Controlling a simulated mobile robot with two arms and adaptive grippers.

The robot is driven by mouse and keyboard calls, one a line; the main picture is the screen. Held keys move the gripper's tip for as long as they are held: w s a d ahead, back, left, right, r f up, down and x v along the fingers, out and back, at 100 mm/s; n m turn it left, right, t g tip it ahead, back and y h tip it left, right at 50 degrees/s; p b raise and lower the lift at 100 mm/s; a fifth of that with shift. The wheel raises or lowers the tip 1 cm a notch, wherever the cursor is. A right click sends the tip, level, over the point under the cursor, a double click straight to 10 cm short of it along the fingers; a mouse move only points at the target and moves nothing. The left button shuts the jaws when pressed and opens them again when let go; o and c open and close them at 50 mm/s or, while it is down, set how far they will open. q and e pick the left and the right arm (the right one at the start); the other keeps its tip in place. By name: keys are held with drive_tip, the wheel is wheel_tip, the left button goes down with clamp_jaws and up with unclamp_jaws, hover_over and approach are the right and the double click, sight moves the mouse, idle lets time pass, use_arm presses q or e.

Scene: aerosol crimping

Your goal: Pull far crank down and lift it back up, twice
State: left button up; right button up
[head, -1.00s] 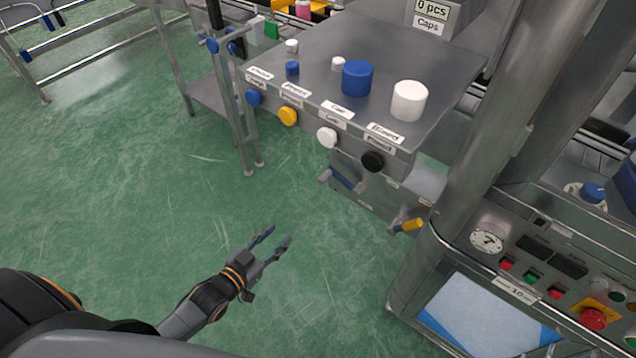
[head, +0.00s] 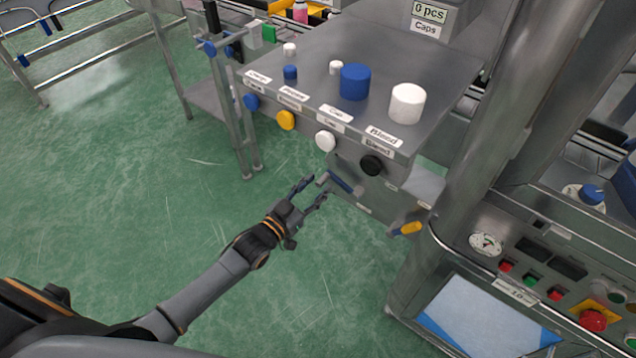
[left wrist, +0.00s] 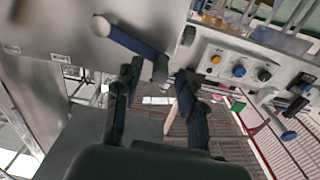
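The far crank (head: 341,183) is a blue bar with a pale grey knob at its left end, mounted on the front of the grey metal cabinet. In the left wrist view the crank (left wrist: 133,42) slants across the top, just beyond the fingertips. I cannot tell whether a fingertip touches the crank. A second crank with a yellow handle (head: 410,228) sits nearer, to the right. My right gripper is not in view.
Above the crank is a row of blue, yellow, white and black buttons (head: 326,141). Blue and white cylinders (head: 355,82) stand on the cabinet top. A control panel with a screen (head: 487,315) is at the right. Green floor (head: 130,200) is open at left.

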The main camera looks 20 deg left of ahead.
use_arm(q)
drive_tip(key=shift+w+d, duration=0.25)
drive_tip(key=shift+w, duration=0.4)
clamp_jaws()
drive_tip(key=shift+f, duration=0.1)
